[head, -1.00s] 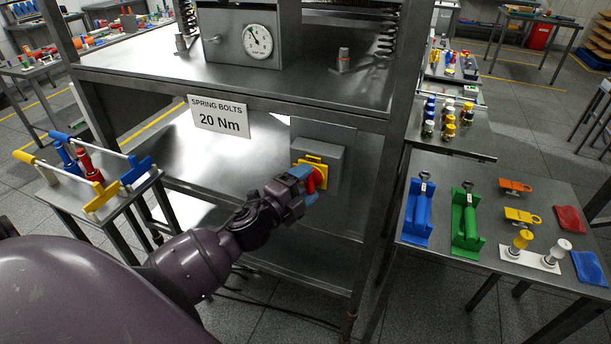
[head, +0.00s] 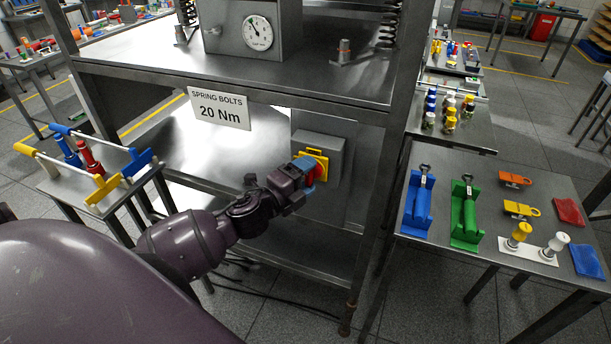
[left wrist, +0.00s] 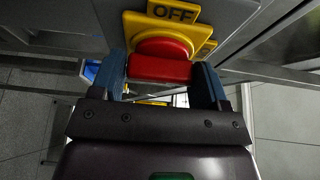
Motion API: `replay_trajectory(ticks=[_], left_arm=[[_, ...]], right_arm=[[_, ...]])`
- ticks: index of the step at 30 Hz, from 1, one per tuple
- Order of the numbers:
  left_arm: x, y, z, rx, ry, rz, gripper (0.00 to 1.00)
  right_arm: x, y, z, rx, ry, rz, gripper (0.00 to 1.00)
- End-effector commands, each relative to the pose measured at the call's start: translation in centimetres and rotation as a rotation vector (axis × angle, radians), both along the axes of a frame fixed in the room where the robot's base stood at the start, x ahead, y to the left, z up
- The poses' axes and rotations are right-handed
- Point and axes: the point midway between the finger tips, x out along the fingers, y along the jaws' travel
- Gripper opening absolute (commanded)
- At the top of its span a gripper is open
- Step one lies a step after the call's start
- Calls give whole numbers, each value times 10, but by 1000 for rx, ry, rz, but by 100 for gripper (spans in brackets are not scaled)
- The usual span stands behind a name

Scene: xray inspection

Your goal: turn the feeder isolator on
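The feeder isolator is a grey box (head: 318,147) on a panel under the bench, with a yellow plate (head: 325,157) and a red handle (head: 321,169). In the left wrist view an OFF label (left wrist: 172,12) stands above the red handle (left wrist: 160,68). My left gripper (head: 307,169) is at the isolator. Its blue fingers (left wrist: 162,84) lie on either side of the handle, very close to its ends. I cannot tell whether they press on it. The handle's far side is hidden. My right gripper is not in view.
The steel bench (head: 240,75) has a shelf above and posts beside the isolator; a "20 Nm" sign (head: 219,108) hangs on its front. A side table (head: 470,255) with blue and green devices stands right. Another table (head: 104,206) with coloured-handled tools stands left.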

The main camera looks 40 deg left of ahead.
Motion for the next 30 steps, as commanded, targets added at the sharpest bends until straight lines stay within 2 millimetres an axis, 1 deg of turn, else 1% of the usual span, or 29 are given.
replay_trajectory(ticks=[1,4,12,16,20,30], left_arm=[[0,0,-1,0,1,0,77],[0,0,0,-1,1,0,92],[0,0,0,-2,0,0,92],[-7,1,-1,-3,0,0,92],[-21,4,-2,-3,2,0,92],[-73,12,-2,-3,2,1,92]], right_arm=[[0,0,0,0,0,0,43],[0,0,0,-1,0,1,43],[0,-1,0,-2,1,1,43],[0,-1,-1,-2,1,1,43],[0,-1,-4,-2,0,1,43],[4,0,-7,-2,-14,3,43]])
